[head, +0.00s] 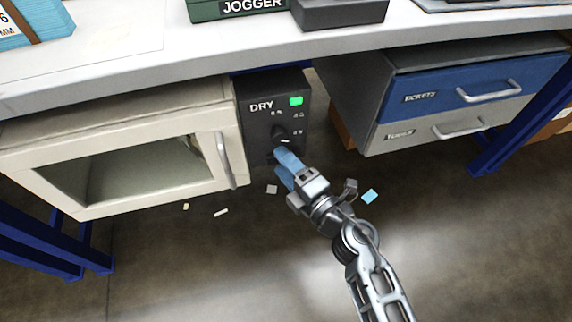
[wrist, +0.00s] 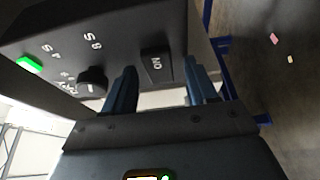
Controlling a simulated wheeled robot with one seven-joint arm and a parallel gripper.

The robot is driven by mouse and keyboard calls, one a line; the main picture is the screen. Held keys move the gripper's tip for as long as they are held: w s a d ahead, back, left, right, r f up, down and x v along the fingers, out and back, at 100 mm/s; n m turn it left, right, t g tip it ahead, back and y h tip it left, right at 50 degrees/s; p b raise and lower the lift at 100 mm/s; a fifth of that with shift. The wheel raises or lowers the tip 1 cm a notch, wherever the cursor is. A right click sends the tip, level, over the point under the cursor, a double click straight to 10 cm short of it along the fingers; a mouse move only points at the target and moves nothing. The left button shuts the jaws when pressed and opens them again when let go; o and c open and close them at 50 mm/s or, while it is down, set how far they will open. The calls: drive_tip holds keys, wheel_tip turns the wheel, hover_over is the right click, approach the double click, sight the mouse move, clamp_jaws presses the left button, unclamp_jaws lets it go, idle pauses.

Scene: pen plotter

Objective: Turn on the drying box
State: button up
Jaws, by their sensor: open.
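The drying box (head: 160,100) is a cream cabinet with a window and a door handle, hung under the bench. Its black control panel (head: 262,92), marked DRY, is at its right side. A green indicator (head: 296,101) on the panel is lit; it also shows in the wrist view (wrist: 29,64). A round black knob (wrist: 92,82) with numbers around it is on the panel. A black switch (wrist: 157,64) marked ON is beyond the gap between my fingertips in the wrist view. My gripper (head: 282,153) is open with blue fingers, at the panel's lower part. Contact cannot be told.
A blue and grey drawer unit (head: 440,95) hangs to the right under the bench top (head: 130,45). Blue bench legs (head: 505,135) stand at the sides. Small scraps (head: 370,196) lie on the floor. The floor in front is otherwise clear.

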drive_tip(key=c, duration=1.1)
drive_tip(key=shift+o, duration=0.2)
drive_tip(key=m+t+h+b, duration=0.2)
drive_tip(key=h, duration=0.1)
drive_tip(key=shift+s+a, duration=0.15)
drive_tip(key=shift+a, duration=0.2)
drive_tip(key=shift+m, duration=0.3)
drive_tip(key=o, duration=1.1)
drive_tip(key=shift+c, duration=0.2)
drive_tip(key=shift+s, duration=0.1)
drive_tip(key=v, duration=0.7)
drive_tip(key=shift+s+d, duration=0.15)
drive_tip(key=shift+s, duration=0.15)
